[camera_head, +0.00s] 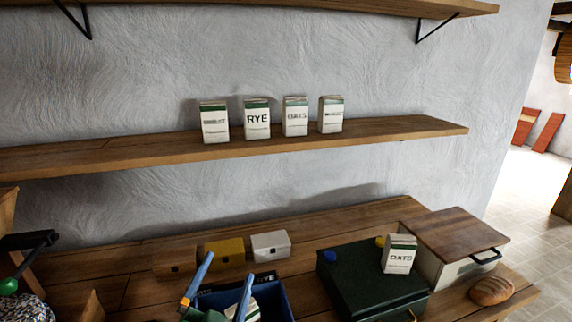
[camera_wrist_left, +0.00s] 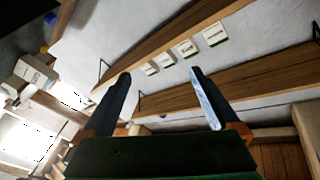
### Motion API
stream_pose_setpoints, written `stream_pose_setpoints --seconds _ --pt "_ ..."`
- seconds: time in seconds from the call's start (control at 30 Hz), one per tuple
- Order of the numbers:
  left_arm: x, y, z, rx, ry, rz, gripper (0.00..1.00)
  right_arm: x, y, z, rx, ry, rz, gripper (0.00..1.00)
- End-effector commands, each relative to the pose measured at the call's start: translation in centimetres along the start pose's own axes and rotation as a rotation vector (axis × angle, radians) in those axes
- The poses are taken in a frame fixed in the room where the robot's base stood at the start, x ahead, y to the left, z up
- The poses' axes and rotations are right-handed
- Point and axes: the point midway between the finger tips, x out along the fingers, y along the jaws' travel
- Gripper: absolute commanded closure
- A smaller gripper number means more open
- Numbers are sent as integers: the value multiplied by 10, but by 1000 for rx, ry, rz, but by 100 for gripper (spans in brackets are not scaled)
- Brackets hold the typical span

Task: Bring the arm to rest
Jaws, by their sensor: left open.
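My left gripper (camera_head: 231,265) shows at the bottom of the head view, its two blue fingers spread apart with nothing between them. It is in front of and over a dark blue crate (camera_head: 279,301) on the wooden bench (camera_head: 330,228). In the left wrist view the open fingers (camera_wrist_left: 160,74) point towards the wall shelf, with clear space between them. My right gripper is not seen.
Several packets, one marked RYE (camera_head: 257,119), stand on the wall shelf (camera_head: 400,133). An OATS packet (camera_head: 398,255) stands on a dark green box (camera_head: 350,285). Brown, yellow (camera_head: 225,254) and white (camera_head: 270,246) boxes line the bench behind the crate. A loaf (camera_head: 491,290) lies right.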

Motion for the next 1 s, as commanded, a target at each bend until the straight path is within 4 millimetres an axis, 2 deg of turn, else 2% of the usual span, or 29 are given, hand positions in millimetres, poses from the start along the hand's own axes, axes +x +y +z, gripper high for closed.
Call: stream_pose_setpoints --seconds 0.03,0.1,0.2,0.33,0.43,0.53,0.57,0.6,0.73,0.83,0.93,1.0 --pt "-17 8 43 -83 -184 31 5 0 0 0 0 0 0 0" --pt "-46 23 93 -178 -417 83 5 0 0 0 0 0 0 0" --pt "-94 44 141 -275 -683 158 5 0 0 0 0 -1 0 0" --pt "-157 70 175 -365 -957 257 5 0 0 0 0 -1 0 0" --pt "-204 85 188 -415 -1134 332 5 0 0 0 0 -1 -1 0" --pt "-251 98 192 -457 -1298 411 5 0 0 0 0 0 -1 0" --pt "-261 103 197 -465 -1335 430 5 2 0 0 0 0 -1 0" --pt "-258 117 217 -460 -1338 431 5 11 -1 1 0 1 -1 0" --pt "-261 152 267 -454 -1361 444 5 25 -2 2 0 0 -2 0" --pt "-270 181 307 -449 -1380 455 5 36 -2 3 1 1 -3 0" --pt "-289 213 353 -442 -1405 469 5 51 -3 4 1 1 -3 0" --pt "-310 238 388 -436 -1426 481 5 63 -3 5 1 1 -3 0"
